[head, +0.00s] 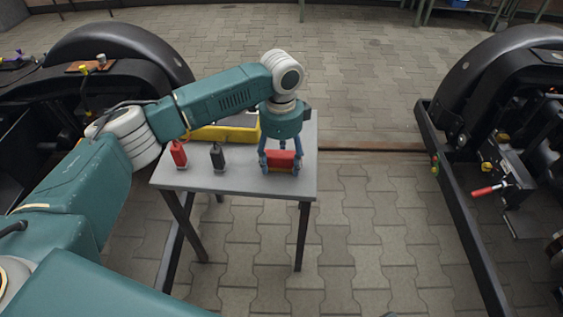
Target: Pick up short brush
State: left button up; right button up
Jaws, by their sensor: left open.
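A red, block-like thing (284,159), which may be the short brush, is on the grey table (235,184) near its right side. Its shape is partly hidden by my fingers. My left gripper (280,168) points down over it from above, with its blue-grey fingers open on either side of the red thing. I cannot tell whether the fingers touch it. My right gripper is not in view.
A red item (179,155) and a black item (218,158) stand upright on the table's left part. A yellow container (225,133) lies behind them, partly behind my arm. Black bogies (496,80) flank the table; paved floor to its right is clear.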

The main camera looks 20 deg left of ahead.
aim_at(281, 155)
pick_arm(q)
jog(key=shift+f, duration=0.45)
jog(key=shift+r, duration=0.1)
jog(key=c, duration=1.3)
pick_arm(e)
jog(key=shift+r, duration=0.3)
pick_arm(q)
jog(key=shift+w+r, duration=0.1)
jog(key=shift+r, duration=0.45)
notch_tip(281, 155, up, 19)
jog(key=p, duration=0.3)
jog(key=shift+p, duration=0.4)
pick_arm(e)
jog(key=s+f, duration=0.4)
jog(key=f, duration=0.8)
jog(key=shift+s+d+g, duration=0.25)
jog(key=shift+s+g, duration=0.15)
